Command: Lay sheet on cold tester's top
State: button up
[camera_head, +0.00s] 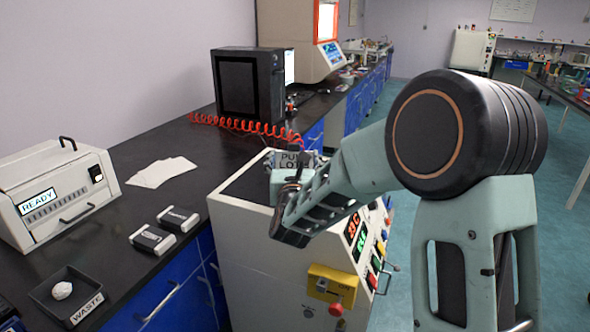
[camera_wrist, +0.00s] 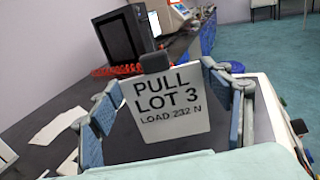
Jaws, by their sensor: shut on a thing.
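The sheet (camera_wrist: 172,101), a pale card printed "PULL LOT 3 LOAD 232 N", stands tilted between the two fingers of my gripper (camera_wrist: 163,98) in the wrist view. In the head view, the sheet (camera_head: 291,160) is partly hidden by my gripper (camera_head: 293,178). My gripper is shut on it, over the dark top of a white floor-standing machine (camera_head: 238,219). That machine has red and green displays and a yellow ON switch on its front. I cannot tell whether the sheet touches the top. No label reading cold shows.
A white READY device (camera_head: 57,198), two small boxes (camera_head: 166,228), loose white papers (camera_head: 162,172) and a WASTE tray (camera_head: 103,298) with a crumpled ball (camera_head: 62,290) are on the black counter. A red coiled hose (camera_head: 240,126) and black computer (camera_head: 250,82) stand behind.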

notch_tip(320, 180, down, 4)
jog(key=shift+w+r, duration=0.15)
jog(key=shift+r, duration=0.05)
jog(key=shift+d+f+b, duration=0.1)
jog(key=shift+f+b, duration=0.1)
jog(key=shift+b, duration=0.35)
jog(key=o, duration=0.9)
jog(key=shift+o, duration=0.2)
jog(key=shift+r+p, duration=0.2)
jog(key=shift+p, duration=0.1)
jog(key=shift+r+p, duration=0.25)
jog(key=shift+p, duration=0.1)
jog(key=b, duration=0.1)
send_near(295, 165)
jog(key=s, duration=0.3)
jog(key=shift+s+f, duration=0.1)
jog(key=shift+f, duration=0.1)
